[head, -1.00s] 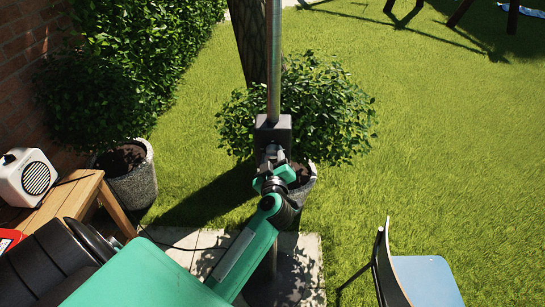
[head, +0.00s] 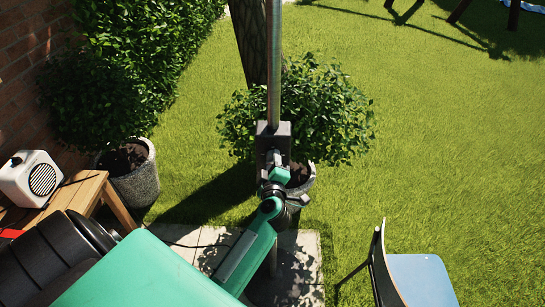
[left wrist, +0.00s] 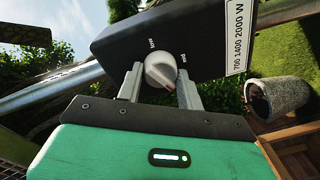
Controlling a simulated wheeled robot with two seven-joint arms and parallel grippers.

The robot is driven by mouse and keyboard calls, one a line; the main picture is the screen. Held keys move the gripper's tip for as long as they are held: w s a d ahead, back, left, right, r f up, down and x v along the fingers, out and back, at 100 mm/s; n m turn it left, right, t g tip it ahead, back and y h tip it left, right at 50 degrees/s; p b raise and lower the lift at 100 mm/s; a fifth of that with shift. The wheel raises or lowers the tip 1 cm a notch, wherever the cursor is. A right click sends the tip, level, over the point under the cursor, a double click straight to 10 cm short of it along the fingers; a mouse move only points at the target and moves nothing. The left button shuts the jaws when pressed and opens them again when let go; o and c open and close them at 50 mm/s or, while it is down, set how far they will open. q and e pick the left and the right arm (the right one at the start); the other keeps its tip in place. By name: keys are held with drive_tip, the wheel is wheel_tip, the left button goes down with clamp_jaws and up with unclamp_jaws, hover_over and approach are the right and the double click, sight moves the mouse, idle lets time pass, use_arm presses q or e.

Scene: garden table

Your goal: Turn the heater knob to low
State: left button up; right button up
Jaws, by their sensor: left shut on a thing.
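The heater's control box (head: 272,137) is black and sits on a metal pole (head: 274,60). In the left wrist view the box (left wrist: 215,35) fills the upper middle, with a white plate reading 700 1400 2000 W. The pale round knob (left wrist: 160,66) is on its face, with a red mark at its lower right edge. Small white labels are printed near the knob, too small to read surely. My left gripper (head: 272,159) is at the box; in the wrist view its fingers (left wrist: 160,84) are shut on the knob's two sides. The knob is hidden in the head view. My right gripper is not in view.
A wooden table (head: 75,195) with a white speaker-like box (head: 31,178) stands at the left. Potted bushes stand behind the pole and at the left, by a brick wall. A blue-seated chair (head: 420,280) stands at the lower right. Open lawn lies to the right.

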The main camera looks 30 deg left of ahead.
use_arm(q)
drive_tip(key=shift+f+n+t+h, duration=0.1)
drive_tip(key=shift+n+t+h, duration=0.2)
drive_tip(key=shift+n, duration=3.95)
drive_tip(key=shift+f+n+t+h, duration=0.15)
drive_tip(key=shift+n+h, duration=0.2)
drive_tip(key=shift+n, duration=3.95)
drive_tip(key=shift+f+n+t+h, duration=0.1)
drive_tip(key=shift+n+t+h, duration=0.2)
drive_tip(key=shift+n, duration=3.95)
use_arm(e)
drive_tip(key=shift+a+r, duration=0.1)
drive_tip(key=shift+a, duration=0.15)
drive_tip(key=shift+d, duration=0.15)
use_arm(q)
drive_tip(key=o, duration=1)
drive_tip(key=shift+c, duration=0.2)
drive_tip(key=shift+r, duration=0.1)
